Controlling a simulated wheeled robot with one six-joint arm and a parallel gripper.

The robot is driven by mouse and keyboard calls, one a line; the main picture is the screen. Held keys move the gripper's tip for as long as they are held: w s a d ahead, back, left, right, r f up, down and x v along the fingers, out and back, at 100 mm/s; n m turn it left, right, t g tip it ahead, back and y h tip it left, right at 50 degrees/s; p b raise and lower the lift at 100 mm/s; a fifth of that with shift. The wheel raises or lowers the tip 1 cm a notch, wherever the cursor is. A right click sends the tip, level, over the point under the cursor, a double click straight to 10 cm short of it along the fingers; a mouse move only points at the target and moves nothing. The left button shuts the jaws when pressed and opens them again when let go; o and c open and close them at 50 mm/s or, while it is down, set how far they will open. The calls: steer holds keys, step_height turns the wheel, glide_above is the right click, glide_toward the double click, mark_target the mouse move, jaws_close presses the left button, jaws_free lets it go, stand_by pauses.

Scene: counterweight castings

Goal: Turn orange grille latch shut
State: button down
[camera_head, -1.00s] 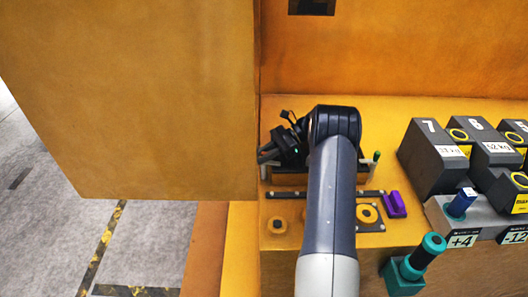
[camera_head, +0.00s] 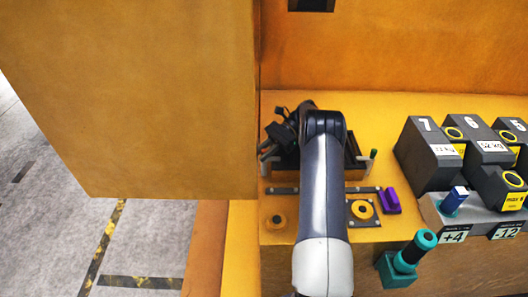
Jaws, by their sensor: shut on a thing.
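My gripper (camera_head: 270,153) is dark and partly seen at the left end of a dark, low frame (camera_head: 355,165) on the yellow deck. The frame may be the grille, but my arm covers its middle. The gripper's jaws are closed, and what is between them is too small and dark to make out. I cannot pick out the orange latch; it may be hidden at the jaws or behind my arm.
A large yellow panel (camera_head: 130,100) stands close left of my gripper. A purple block (camera_head: 391,201), a yellow ring (camera_head: 361,209) and a round knob (camera_head: 278,222) lie in front. Numbered dark weights (camera_head: 428,155) and a teal post (camera_head: 407,262) are at right.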

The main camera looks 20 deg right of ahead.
steer(key=c, duration=1.3)
jaws_free()
steer(key=shift+c, duration=0.2)
steer(key=shift+f+b, duration=0.1)
steer(key=shift+b, duration=0.35)
